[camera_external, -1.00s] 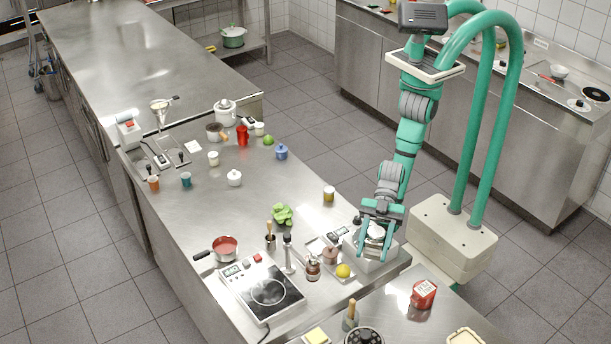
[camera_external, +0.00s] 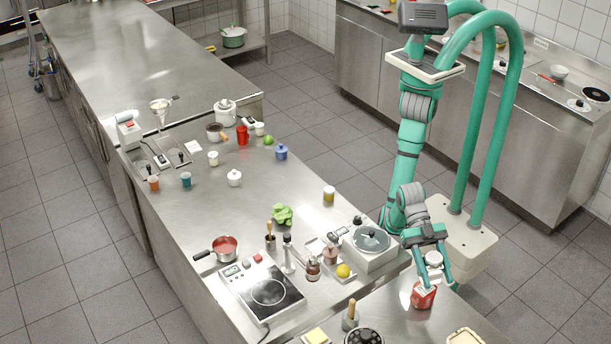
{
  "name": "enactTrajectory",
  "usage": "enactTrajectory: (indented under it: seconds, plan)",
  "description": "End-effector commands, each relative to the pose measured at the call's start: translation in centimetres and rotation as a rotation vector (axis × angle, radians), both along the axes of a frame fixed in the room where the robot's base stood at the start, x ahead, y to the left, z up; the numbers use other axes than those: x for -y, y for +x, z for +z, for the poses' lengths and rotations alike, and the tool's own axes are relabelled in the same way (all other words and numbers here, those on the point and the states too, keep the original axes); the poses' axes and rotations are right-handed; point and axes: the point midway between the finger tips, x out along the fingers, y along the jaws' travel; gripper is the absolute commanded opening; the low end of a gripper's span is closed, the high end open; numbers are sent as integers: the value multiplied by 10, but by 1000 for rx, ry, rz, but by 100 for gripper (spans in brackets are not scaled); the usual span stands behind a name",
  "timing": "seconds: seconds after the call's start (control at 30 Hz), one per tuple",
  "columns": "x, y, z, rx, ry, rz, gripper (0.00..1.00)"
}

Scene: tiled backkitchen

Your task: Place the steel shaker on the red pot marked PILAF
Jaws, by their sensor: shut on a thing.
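My gripper (camera_external: 434,280) is at the near right, over the lower counter, with its fingers pointing down. It is shut on the steel shaker (camera_external: 433,259), a small pale metallic thing partly hidden between the fingers. The red pot (camera_external: 422,297) with white marking stands on the counter directly below the shaker. The lettering is too small to read. The fingers hide part of the pot's top, and I cannot tell whether the shaker touches it.
A grey box with a round plate (camera_external: 371,240) stands left of my gripper. A yellow lemon (camera_external: 343,271) on a tray, a wooden-handled tool (camera_external: 350,317) and a cream tray (camera_external: 465,338) are nearby. The counter between the pot and the wooden-handled tool is clear.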

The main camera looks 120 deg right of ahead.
Motion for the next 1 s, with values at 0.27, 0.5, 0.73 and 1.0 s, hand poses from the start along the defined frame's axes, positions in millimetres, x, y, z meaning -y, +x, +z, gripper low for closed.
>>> enactTrajectory:
  seconds: [0.27, 0.5, 0.73, 1.0]
  plan:
    - [1, 0, -37, -2, -1, -1, 19]
    - [1, 1, -48, 1, 0, -2, 19]
    - [1, 1, -48, 1, 0, -2, 19]
    - [1, 1, -51, 0, 0, -2, 64]
